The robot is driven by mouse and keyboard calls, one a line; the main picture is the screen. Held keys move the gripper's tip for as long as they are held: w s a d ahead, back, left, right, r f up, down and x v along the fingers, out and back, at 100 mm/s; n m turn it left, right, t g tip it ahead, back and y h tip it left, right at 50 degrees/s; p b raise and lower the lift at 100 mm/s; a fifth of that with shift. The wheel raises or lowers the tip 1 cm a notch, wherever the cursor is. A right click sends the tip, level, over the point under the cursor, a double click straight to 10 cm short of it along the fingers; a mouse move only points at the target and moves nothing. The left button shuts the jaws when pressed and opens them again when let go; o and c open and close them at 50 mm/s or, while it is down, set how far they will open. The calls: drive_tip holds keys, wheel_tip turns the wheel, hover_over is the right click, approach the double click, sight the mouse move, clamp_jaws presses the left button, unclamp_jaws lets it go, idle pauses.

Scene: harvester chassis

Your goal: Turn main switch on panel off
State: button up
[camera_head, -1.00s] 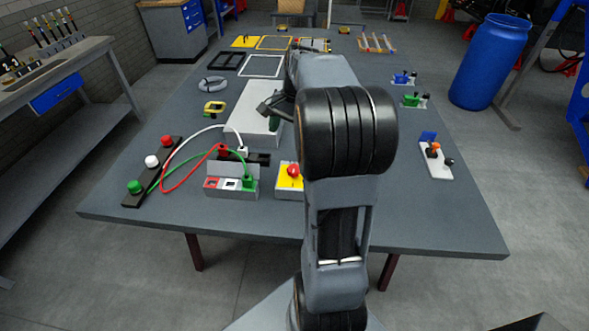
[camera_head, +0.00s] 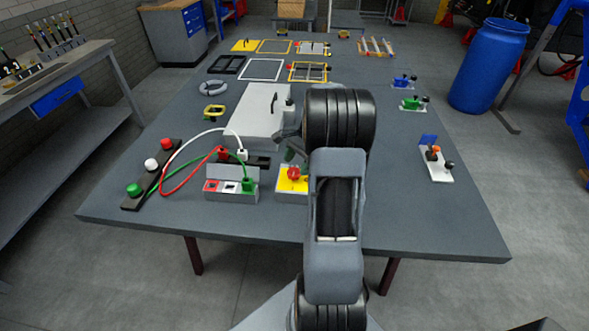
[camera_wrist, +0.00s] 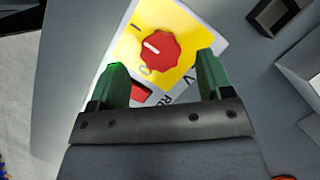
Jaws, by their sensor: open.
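The main switch is a red knob (camera_wrist: 160,51) on a yellow plate (camera_wrist: 190,22), seen in the wrist view with a white pointer line and the marks I and 0 beside it. The line points up and left, between the marks. In the head view the red knob (camera_head: 293,173) sits on the yellow and white panel (camera_head: 286,188) near the table's front edge, partly hidden by my arm. My gripper (camera_wrist: 161,76) has its two green fingers apart and empty, one to each side below the knob in the wrist view. A smaller red part shows between the fingers.
A socket box (camera_head: 231,190) with coloured cables stands left of the panel. A black strip with several coloured buttons (camera_head: 150,163) is further left. A white box with a handle (camera_head: 245,115) stands behind. A white switch board (camera_head: 437,165) lies to the right.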

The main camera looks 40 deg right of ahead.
sight(294, 174)
drive_tip(key=shift+x, duration=1.45)
drive_tip(key=c, duration=0.9)
